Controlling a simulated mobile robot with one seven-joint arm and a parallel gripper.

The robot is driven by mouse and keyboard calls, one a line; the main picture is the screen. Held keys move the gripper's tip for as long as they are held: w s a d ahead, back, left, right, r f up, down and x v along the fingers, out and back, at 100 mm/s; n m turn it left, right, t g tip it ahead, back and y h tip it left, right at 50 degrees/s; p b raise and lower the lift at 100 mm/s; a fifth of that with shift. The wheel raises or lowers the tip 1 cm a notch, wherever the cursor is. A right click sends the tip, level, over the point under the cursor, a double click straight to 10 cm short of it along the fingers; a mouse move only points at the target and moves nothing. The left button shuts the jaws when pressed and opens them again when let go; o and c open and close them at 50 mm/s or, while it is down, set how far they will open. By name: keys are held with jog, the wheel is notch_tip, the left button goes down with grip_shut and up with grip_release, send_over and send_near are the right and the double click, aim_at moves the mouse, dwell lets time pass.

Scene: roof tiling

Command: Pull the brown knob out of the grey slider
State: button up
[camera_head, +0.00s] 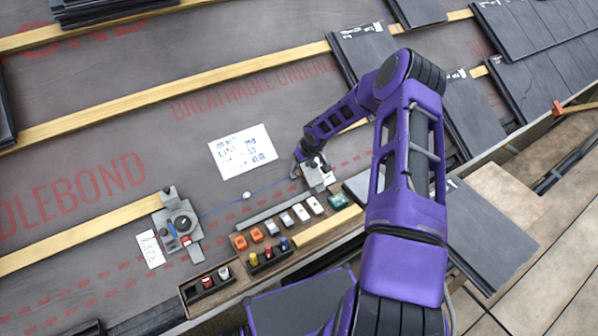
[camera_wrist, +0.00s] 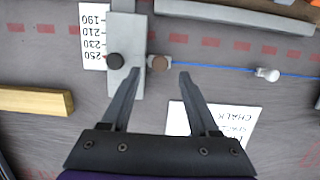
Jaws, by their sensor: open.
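The grey slider (camera_wrist: 125,75) is an upright light plate in the wrist view, with a dark round knob (camera_wrist: 115,60) on its face. A small brown knob (camera_wrist: 159,63) sits at its right side, where the blue line begins. My gripper (camera_wrist: 169,72) is open and empty. Its left fingertip is close to the brown knob and the slider's right edge; its right fingertip is over bare underlay. I cannot tell whether a finger touches the knob. In the head view the slider (camera_head: 318,174) shows beside my wrist, and the knob is not clear there.
A white number card (camera_wrist: 94,35) lies behind the slider. A white bead (camera_wrist: 267,73) hangs on the blue line. A white note (camera_head: 243,151) lies on the underlay. A wooden tray (camera_head: 238,278) of coloured blocks stands in front. A second grey fixture (camera_head: 180,224) is at left.

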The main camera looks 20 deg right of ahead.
aim_at(298, 172)
jog(key=shift+x, duration=1.95)
jog(key=shift+c, duration=0.3)
grip_shut()
